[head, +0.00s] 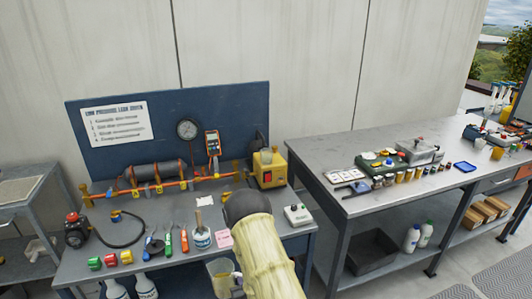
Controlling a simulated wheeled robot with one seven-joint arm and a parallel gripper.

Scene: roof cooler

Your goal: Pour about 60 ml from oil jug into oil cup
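A clear jug-like vessel with amber liquid (220,270) shows at the bottom middle, just left of my pale yellow arm. It may be the oil jug. My arm partly covers it, and I cannot tell whether it is held or standing on something. My arm rises from the bottom edge and ends in a dark rounded part over the workbench. No gripper fingers show. I cannot single out the oil cup; a small yellow cup (497,152) stands far right, too small to identify.
The left workbench (75,262) has a blue backboard (235,105) with gauge, pipe rig and yellow machine (268,167), plus several hand tools. The right workbench (345,148) carries jars and a blue tray (463,166). White bottles (411,238) stand on its lower shelf. A gap separates the benches.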

